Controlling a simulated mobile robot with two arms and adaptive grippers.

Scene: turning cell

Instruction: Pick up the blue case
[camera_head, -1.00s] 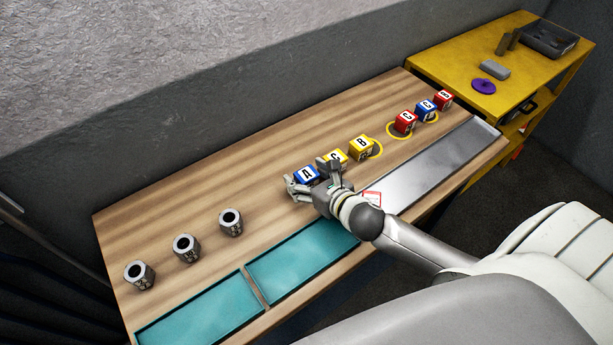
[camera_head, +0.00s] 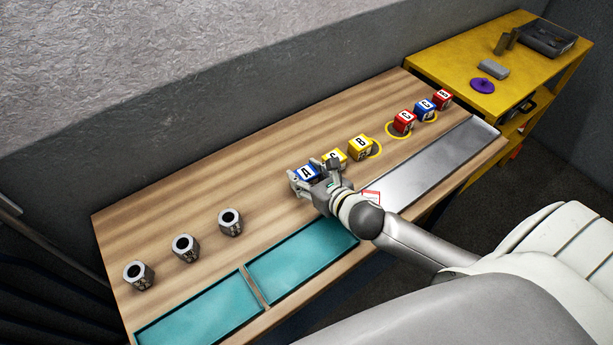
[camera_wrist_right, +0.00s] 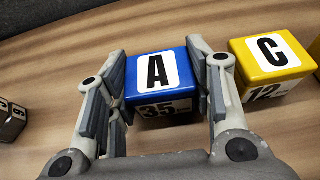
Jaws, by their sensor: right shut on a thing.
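The blue case (camera_head: 306,173) with a white label "A" on top stands on the wooden table. In the right wrist view the blue case (camera_wrist_right: 160,82) also shows "35" on its near side. My right gripper (camera_head: 315,178) is at the case, with one finger on each side. In the right wrist view the right gripper (camera_wrist_right: 161,90) is shut on it. The case appears to rest on the table; I cannot see its underside. My left gripper is not in view.
A yellow case "C" (camera_wrist_right: 272,65) stands close to the right of the blue case. Another yellow case "B" (camera_head: 360,148), red cases and a second blue case (camera_head: 425,109) stand further right. Grey metal cylinders (camera_head: 186,247) stand left. Teal trays (camera_head: 300,264) line the front edge.

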